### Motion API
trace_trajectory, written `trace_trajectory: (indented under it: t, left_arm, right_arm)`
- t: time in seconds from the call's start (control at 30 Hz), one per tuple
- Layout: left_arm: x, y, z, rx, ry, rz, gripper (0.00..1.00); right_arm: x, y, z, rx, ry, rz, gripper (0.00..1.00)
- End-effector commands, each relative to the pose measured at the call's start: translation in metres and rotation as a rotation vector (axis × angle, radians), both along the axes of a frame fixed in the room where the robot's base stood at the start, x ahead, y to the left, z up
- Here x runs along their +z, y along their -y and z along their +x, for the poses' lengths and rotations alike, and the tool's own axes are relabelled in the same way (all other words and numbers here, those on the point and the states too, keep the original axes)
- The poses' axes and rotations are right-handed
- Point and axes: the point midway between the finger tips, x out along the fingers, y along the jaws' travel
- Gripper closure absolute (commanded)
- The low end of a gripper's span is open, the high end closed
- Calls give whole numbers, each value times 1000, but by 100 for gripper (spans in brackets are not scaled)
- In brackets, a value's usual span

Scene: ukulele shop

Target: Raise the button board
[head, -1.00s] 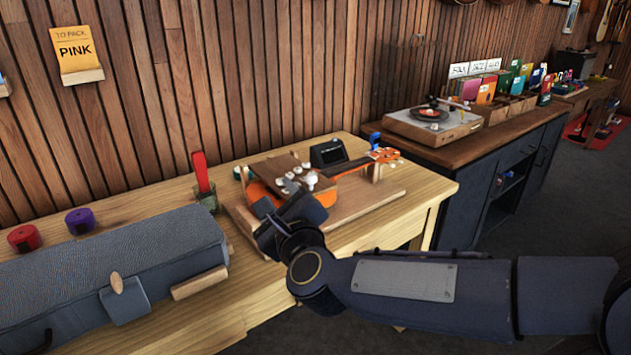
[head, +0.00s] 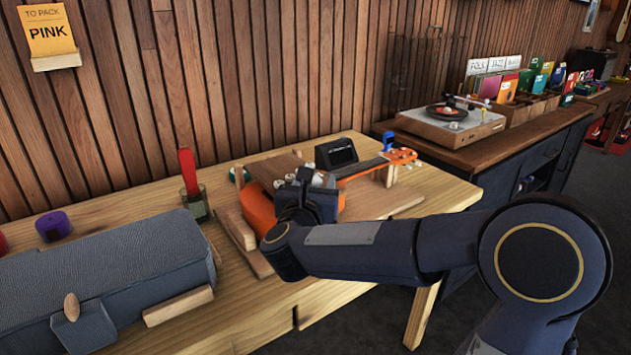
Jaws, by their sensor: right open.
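The button board (head: 270,168) is a brown panel with several round white buttons, lying over the orange ukulele (head: 257,208) on the workbench. Part of the board and some buttons are hidden behind my right gripper (head: 308,183). My right gripper is open and sits at the near right part of the board, among the white buttons. I cannot tell whether it touches the board. My left gripper is not in view.
A small dark display (head: 336,153) stands behind the ukulele's neck. A glass with a red item (head: 190,180) stands left of it. A grey case (head: 110,275) fills the bench's front left. A turntable (head: 450,120) sits on the right cabinet.

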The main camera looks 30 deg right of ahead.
Motion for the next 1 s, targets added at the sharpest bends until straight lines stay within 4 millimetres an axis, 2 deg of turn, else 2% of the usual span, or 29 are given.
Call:
trace_trajectory:
  t: [0.3, 0.67, 0.87, 1.0]
  left_arm:
    - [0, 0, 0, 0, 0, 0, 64]
    - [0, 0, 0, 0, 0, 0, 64]
    - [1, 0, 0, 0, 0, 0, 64]
    - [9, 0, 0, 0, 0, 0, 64]
  right_arm:
    - [0, 3, 3, 1, 0, -1, 52]
    - [0, 3, 3, 1, -1, -1, 99]
    - [1, 2, 3, 1, -2, -1, 100]
    - [8, 2, 3, 1, -20, -2, 100]
